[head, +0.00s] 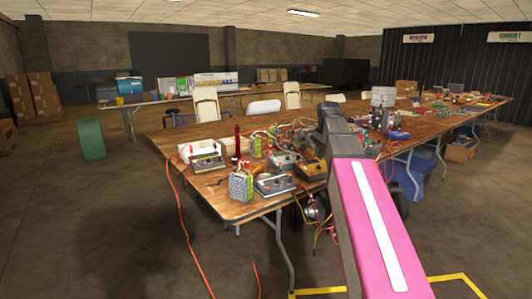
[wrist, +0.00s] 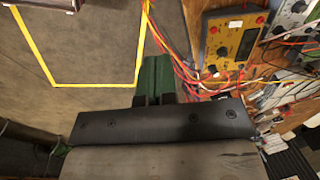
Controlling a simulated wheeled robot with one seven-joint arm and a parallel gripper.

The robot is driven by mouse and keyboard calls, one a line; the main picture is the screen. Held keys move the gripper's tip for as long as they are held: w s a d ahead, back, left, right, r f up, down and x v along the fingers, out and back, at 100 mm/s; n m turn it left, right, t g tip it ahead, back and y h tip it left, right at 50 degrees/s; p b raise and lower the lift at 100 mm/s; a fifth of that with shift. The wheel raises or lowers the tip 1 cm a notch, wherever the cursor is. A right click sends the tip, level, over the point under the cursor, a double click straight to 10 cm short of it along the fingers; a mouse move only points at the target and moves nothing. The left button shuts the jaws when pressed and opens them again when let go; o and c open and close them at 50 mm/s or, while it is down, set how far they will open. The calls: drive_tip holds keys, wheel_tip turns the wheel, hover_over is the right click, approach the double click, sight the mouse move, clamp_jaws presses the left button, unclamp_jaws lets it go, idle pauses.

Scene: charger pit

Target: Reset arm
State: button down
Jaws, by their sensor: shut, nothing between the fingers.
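My arm reaches forward over the near edge of the long wooden table (head: 220,208) in the head view, bent at a dark joint above the table. Its end is hidden there behind the arm and the clutter. In the wrist view my gripper (wrist: 154,99) shows at the middle, shut, with nothing held. Red and orange wires (wrist: 180,70) run close to the right of my gripper.
A yellow meter (wrist: 235,38) lies right of my gripper. Grey meters (head: 274,185), a spotted box (head: 241,186) and many cables crowd the table. An orange cord (head: 180,215) hangs to the floor. Yellow tape (head: 455,278) marks the floor. A green bin (head: 90,139) stands left; open floor lies between.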

drive_tip(key=s+f+n, duration=0.4)
drive_tip(key=s+f, duration=0.2)
drive_tip(key=f, duration=0.6)
drive_tip(key=s+a+f+n+g, duration=0.1)
drive_tip(key=s+f+n, duration=0.3)
drive_tip(key=f, duration=0.9)
drive_tip(key=s+a+f+n+g+h, duration=0.1)
drive_tip(key=s+f+n, duration=0.3)
drive_tip(key=s+f, duration=0.4)
wheel_tip(320, 180, down, 5)
drive_tip(key=shift+s+a+f+n, duration=0.1)
drive_tip(key=shift+s+a+n, duration=0.1)
drive_tip(key=shift+s+n, duration=0.1)
